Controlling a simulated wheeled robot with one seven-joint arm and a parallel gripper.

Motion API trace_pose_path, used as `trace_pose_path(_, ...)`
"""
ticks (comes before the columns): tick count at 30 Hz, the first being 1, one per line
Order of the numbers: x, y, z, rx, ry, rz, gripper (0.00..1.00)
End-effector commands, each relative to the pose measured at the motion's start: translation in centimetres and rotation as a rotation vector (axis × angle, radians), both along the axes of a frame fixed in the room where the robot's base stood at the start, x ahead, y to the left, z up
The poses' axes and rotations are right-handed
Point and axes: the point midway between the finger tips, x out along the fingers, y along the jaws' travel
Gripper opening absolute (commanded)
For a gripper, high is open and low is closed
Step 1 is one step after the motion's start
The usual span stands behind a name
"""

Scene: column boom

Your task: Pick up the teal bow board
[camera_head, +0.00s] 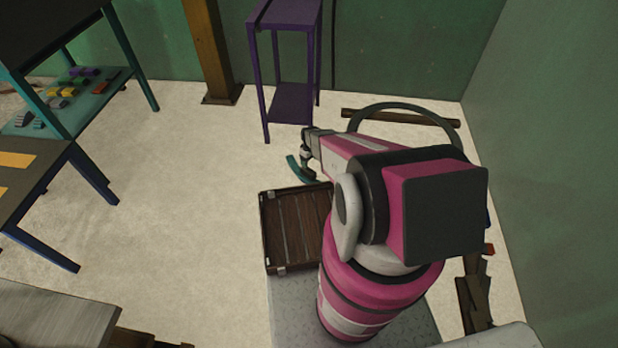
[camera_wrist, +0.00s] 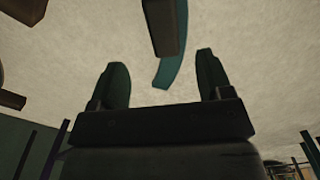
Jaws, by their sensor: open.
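The teal bow board (camera_head: 293,168) is a curved strip on the pale floor, just left of my gripper (camera_head: 306,165) in the head view. My arm and gripper hide part of it. In the wrist view the teal bow board (camera_wrist: 173,68) shows beyond the gap between the two fingers of my gripper (camera_wrist: 161,62), which stand wide apart. Nothing is between the fingers. A dark block-like shape (camera_wrist: 165,28) covers part of the board there; I cannot tell what it is. I see no contact between fingers and board.
A brown slatted crate (camera_head: 295,232) lies in front of the board, beside my arm. A purple stand (camera_head: 265,85) is behind it. A wooden post (camera_head: 210,50) and a teal-framed shelf with small coloured pieces (camera_head: 90,90) are to the left.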

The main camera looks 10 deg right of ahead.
Motion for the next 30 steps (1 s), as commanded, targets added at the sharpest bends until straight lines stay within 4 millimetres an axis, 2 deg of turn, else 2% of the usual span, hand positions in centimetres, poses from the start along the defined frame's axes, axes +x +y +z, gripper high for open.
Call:
trace_pose_path(6, 0.1, 0.0, -3.4, 0.000, 0.001, -0.001, 0.72)
trace_pose_path(14, 0.0, 0.2, -5.1, 0.000, 0.001, -0.002, 0.72)
trace_pose_path(22, 0.2, 0.5, -8.8, 0.000, 0.001, -0.003, 0.72)
trace_pose_path(25, 0.1, 0.5, -9.4, 0.000, 0.001, -0.003, 0.72)
trace_pose_path(30, 0.0, 0.5, -9.3, -0.001, 0.001, -0.003, 0.72)
